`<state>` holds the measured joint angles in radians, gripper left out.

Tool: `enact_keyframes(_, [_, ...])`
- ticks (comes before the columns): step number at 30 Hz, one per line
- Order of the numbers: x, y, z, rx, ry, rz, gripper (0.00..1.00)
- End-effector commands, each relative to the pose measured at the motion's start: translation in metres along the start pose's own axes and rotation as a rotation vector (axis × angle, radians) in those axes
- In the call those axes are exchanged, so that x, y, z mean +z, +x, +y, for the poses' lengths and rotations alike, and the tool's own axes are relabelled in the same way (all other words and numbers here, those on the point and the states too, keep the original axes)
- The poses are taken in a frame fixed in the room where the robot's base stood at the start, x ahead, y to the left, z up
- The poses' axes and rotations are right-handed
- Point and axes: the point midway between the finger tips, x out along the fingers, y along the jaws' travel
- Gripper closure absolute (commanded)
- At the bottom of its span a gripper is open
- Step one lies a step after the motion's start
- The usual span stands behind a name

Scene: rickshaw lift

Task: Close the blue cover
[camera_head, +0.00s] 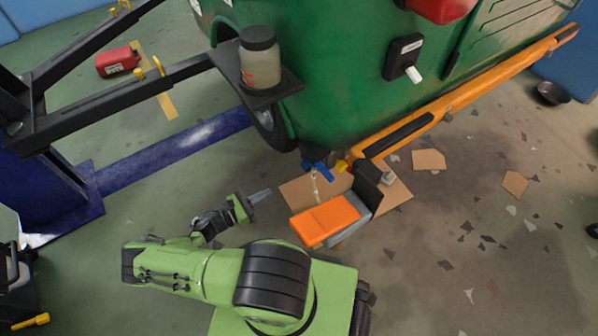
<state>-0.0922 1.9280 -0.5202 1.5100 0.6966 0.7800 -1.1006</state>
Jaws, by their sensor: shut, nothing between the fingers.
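A small blue part (319,168), which may be the blue cover, shows under the lower edge of the green rickshaw body (330,75). It looks tilted, and it is too small to tell how far open it is. A small yellow part (342,166) sits just right of it. My gripper (268,192) is shut and empty, above the floor to the lower left of the blue part and apart from it.
An orange-topped box (325,219) stands on cardboard (393,193) right of my gripper. A black lift arm (130,102) carries a tray with a jar (260,62). A blue floor beam (170,150) lies left. A red canister (118,62) stands behind. Debris litters the right floor.

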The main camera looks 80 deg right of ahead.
Motion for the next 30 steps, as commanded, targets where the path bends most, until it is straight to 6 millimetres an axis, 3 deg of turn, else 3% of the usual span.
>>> enact_keyframes(11, [-0.001,0.085,-0.002,-0.006,-0.001,-0.002,1.00])
enact_keyframes(15, [0.018,0.102,-0.001,-0.005,0.000,-0.002,1.00])
enact_keyframes(21, [0.028,0.112,-0.001,-0.002,-0.001,-0.001,1.00])
enact_keyframes(30, [0.029,0.112,-0.001,-0.001,-0.001,0.000,1.00])
